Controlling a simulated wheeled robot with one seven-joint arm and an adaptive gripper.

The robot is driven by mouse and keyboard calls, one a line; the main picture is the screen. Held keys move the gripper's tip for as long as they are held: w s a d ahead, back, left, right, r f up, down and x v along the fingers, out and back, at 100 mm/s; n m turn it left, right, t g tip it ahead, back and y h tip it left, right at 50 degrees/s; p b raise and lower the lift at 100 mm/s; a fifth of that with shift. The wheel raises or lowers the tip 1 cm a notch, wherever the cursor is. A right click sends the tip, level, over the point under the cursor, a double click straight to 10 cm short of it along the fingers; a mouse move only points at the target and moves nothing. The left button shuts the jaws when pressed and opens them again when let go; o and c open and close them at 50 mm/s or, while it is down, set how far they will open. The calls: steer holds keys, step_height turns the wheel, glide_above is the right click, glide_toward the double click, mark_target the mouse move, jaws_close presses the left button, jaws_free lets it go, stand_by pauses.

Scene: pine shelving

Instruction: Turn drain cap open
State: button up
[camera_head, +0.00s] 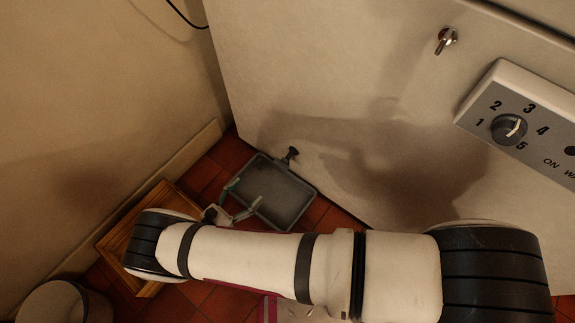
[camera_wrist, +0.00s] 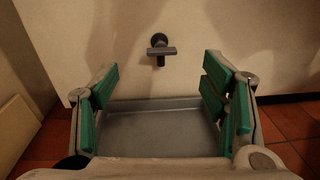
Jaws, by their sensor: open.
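The drain cap (camera_head: 291,153) is a small dark T-shaped handle low on the pale panel, just above the far edge of a grey tray (camera_head: 305,186). In the wrist view the drain cap (camera_wrist: 160,49) sits a little above the picture's middle, with its crossbar roughly level. My gripper (camera_head: 243,197) is open and empty, over the tray and short of the cap. In the wrist view the green-padded fingers of my gripper (camera_wrist: 165,92) are spread wide, one on each side of the cap's line, not touching it.
A wooden crate-like object (camera_head: 117,232) stands left of the tray on red floor tiles (camera_head: 205,176). A round container (camera_head: 63,302) is at bottom left. A control box with a numbered dial (camera_head: 509,129) and a metal toggle (camera_head: 446,40) are higher on the panel. A wall closes the left side.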

mark_target(282, 164)
steer(key=w+d+f+n+t+b, duration=0.1)
steer(key=w+d+f+b, duration=0.1)
steer(key=w+d, duration=0.7)
steer(key=shift+w+d+f+y+b, duration=0.4)
steer(key=shift+w+f, duration=0.1)
steer(key=shift+w, duration=0.25)
steer(key=shift+c, duration=0.6)
steer(key=c, duration=1)
